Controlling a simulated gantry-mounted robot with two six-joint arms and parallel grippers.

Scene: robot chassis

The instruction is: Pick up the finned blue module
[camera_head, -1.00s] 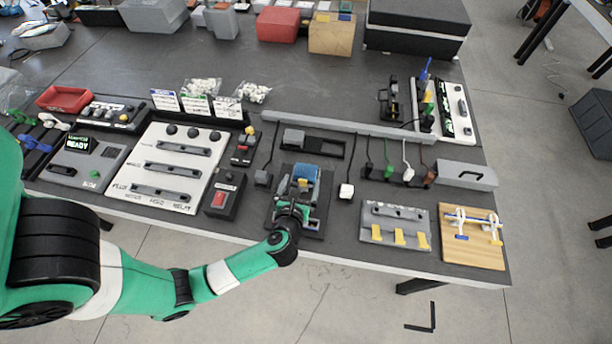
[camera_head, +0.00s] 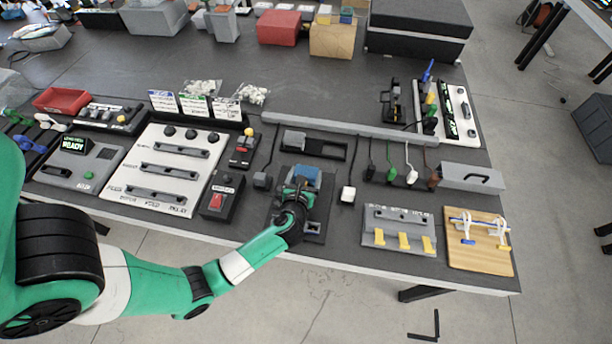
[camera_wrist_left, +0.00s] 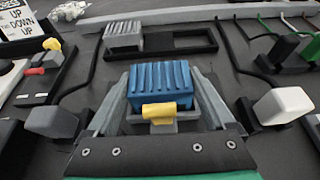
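The finned blue module (camera_head: 308,174) stands on a dark base on the bench, partly hidden by my left gripper (camera_head: 297,194) in the head view. In the left wrist view the module (camera_wrist_left: 160,82) shows its ribbed blue top, with a yellow tab (camera_wrist_left: 158,111) on its near side. The grey fingers of my left gripper (camera_wrist_left: 160,100) lie on either side of the module, apart from each other. Their tips are close to its sides; I cannot tell whether they touch. My right gripper is in neither view.
A red-button box (camera_head: 219,200) stands left, a grey hook panel (camera_head: 399,229) right.

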